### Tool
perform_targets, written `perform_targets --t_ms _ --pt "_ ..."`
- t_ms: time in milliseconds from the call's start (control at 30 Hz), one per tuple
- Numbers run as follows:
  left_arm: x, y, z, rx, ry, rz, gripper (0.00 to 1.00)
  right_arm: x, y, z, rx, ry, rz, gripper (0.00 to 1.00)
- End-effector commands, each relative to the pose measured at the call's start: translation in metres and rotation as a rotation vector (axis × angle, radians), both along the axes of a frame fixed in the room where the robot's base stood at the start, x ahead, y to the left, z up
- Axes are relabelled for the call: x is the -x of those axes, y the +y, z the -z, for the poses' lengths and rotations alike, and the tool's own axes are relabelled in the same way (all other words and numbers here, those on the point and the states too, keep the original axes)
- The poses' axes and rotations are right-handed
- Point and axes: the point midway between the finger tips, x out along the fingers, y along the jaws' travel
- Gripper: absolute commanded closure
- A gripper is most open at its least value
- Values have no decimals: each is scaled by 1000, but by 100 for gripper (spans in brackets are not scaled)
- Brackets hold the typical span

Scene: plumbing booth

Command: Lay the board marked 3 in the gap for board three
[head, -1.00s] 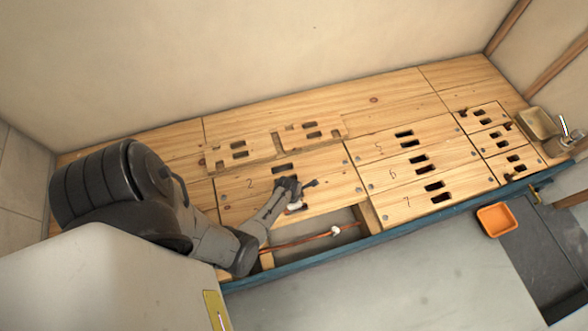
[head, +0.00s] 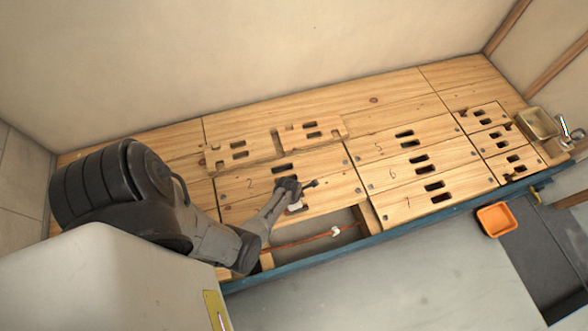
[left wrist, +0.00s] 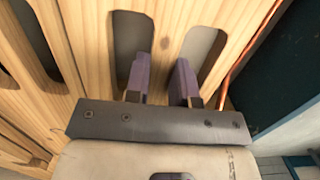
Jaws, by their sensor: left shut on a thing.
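My left gripper (head: 297,188) reaches in from the left and is shut on a slotted board (head: 335,198) in front of the board marked 2 (head: 235,190). In the left wrist view the gripper (left wrist: 162,85) has its purple fingers in two slots, closed on the wooden bar between them. The number on the held board is hidden or too small to read. An open gap (head: 335,228) with a copper pipe lies along the held board's front edge. My right gripper is not in view.
Boards 5, 6 and 7 (head: 430,192) lie to the right. Two short slotted boards (head: 238,152) (head: 312,131) lie behind board 2. An orange tray (head: 496,219) is at the front right, beyond the blue edge beam (head: 420,229).

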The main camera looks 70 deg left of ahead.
Motion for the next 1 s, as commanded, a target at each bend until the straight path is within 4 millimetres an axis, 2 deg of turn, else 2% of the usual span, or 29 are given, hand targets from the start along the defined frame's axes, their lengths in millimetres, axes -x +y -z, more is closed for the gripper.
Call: perform_targets --t_ms 667,700,1000 --pt "-1 1 4 -2 -2 0 100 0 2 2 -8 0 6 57" --pt "-1 1 3 -3 -2 0 74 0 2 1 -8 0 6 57" --pt "0 0 4 -1 -1 0 47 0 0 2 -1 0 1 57"
